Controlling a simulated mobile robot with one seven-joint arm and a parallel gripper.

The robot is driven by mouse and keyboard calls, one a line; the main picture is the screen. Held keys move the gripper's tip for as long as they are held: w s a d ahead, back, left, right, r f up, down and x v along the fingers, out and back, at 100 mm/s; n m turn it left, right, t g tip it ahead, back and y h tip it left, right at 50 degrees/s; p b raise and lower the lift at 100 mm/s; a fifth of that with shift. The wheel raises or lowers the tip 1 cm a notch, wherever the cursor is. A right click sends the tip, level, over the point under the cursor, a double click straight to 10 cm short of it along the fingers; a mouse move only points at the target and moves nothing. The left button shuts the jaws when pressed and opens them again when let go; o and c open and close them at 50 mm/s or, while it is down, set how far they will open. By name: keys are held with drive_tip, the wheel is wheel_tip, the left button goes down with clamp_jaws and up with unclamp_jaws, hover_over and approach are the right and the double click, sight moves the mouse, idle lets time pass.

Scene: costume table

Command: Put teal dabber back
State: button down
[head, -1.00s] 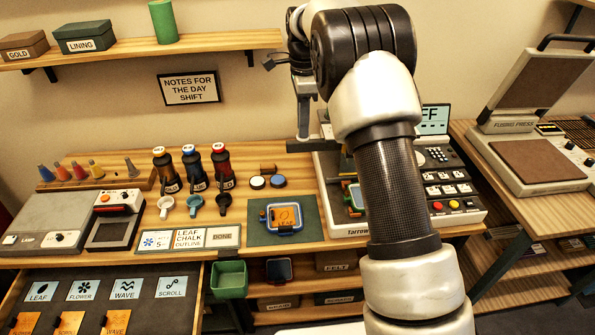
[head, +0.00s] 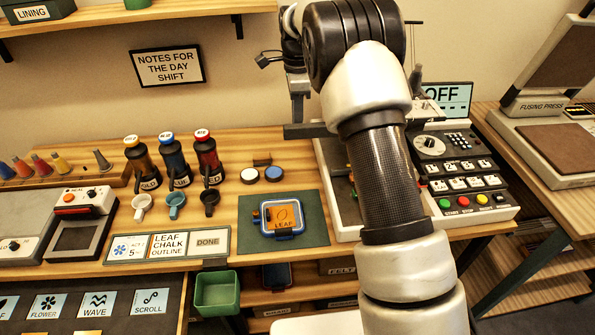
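I cannot make out a teal dabber for certain. Several small coloured cones stand in a wooden rack (head: 85,182) at the left of the table. A grey cone (head: 102,160) stands at its right end, with a wider gap between it and the yellow cone (head: 62,163). Small cups stand before three capped bottles; the middle cup (head: 174,204) is blue. My arm covers the middle of the stitching machine (head: 462,165). My gripper's fingertips do not show, and anything in them is hidden.
A blue-framed hoop with an orange leaf patch (head: 284,216) lies on a dark green mat (head: 255,237). White and blue round pads (head: 274,173) lie behind it. A green bin (head: 217,291) hangs at the front edge beside the open drawer. A fusing press (head: 545,130) stands at right.

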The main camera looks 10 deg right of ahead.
wheel_tip(320, 180, down, 16)
drive_tip(key=shift+r+b, duration=0.2)
drive_tip(key=shift+b, duration=0.35)
drive_tip(key=shift+f, duration=0.2)
drive_tip(key=c, duration=1.7)
unclamp_jaws()
drive_tip(key=shift+o, duration=0.2)
wheel_tip(320, 180, up, 12)
drive_tip(key=shift+r+p, duration=0.25)
drive_tip(key=shift+p, duration=0.25)
